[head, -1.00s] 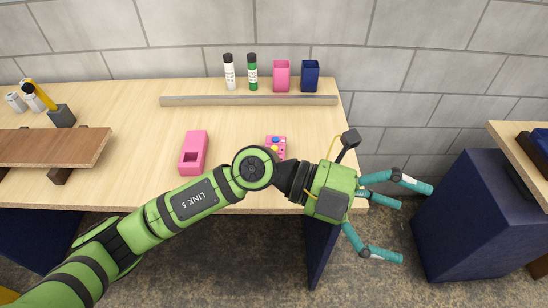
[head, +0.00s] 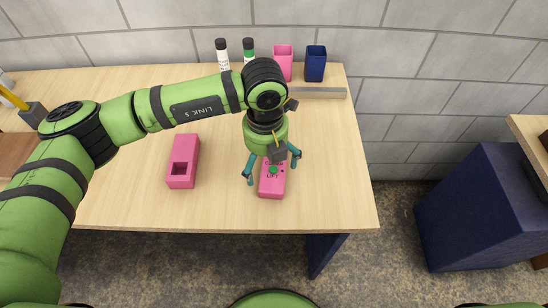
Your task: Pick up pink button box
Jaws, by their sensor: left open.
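The pink button box (head: 271,188) lies on the wooden table near its front edge. A green button and some dark lettering show on its top; its far part is hidden by my left gripper. My left gripper (head: 272,172) points down over the box with its teal fingers spread open, on the left and right of the box's far half. I cannot tell whether the fingers touch it. My right gripper is not in view.
A pink block with a square hole (head: 184,147) lies to the left on the table (head: 130,205). A grey rail (head: 318,92), two bottles, a pink cup (head: 283,62) and a navy cup (head: 316,64) stand behind. The table's right side is clear.

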